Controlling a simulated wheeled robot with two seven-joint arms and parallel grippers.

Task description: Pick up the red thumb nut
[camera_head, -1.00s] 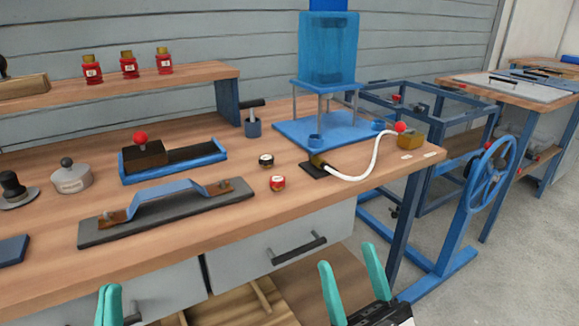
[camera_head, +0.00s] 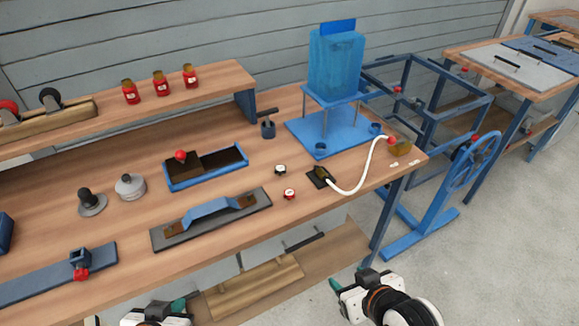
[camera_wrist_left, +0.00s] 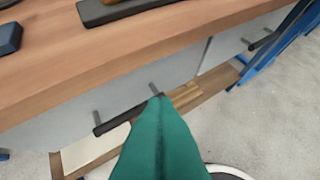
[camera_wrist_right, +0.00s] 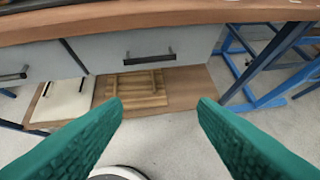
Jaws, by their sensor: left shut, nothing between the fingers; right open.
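The red thumb nut (camera_head: 289,194) is a small red piece with a pale top. It stands on the wooden bench near its front edge in the head view, right of the grey plate with the blue bridge handle. My left gripper (camera_wrist_left: 160,97) is shut and empty, low in front of the bench. My right gripper (camera_wrist_right: 160,102) is open and empty, also in front of and below the bench top. Both are well apart from the nut, which neither wrist view shows.
A black block with a white hose (camera_head: 345,190) lies right of the nut, below the blue press (camera_head: 335,70). The grey plate (camera_head: 165,240) lies to the left. A blue tray (camera_head: 205,180) sits behind. Drawer handles (camera_wrist_right: 150,57) project below the bench top.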

